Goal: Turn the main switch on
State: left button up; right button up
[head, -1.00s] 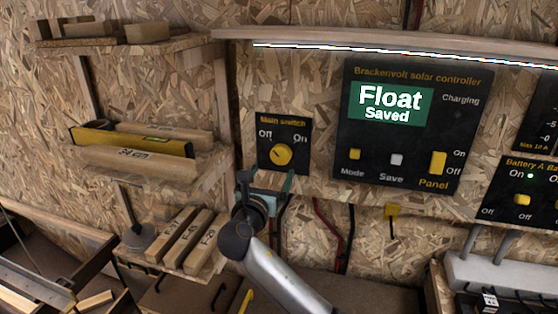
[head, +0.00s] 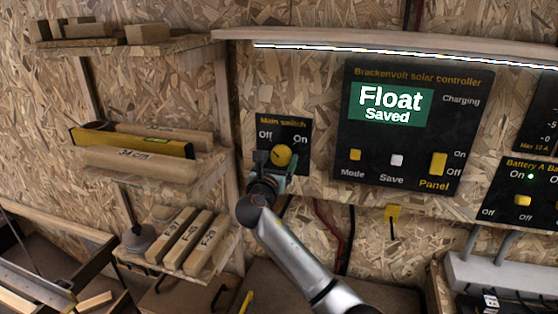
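The main switch (head: 303,160) is a black plate on the wall with Off at upper left and On at upper right. Its round yellow knob (head: 281,153) shows between the fingers of my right gripper (head: 276,161). One dark finger is at the knob's left and a teal finger is at its lower right. The gripper covers the knob's lower part, and I cannot tell whether the fingers touch it. The knob's pointing direction is hard to read. My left gripper is not in view.
The solar controller panel (head: 394,81) is right of the switch and reads Float, Saved. Shelves with wood blocks and a yellow level (head: 150,146) are at the left. A long shelf with a light strip (head: 400,50) runs above. Cables hang below the panel.

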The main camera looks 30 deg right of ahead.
jog(key=c, duration=1)
jog(key=shift+c, duration=0.2)
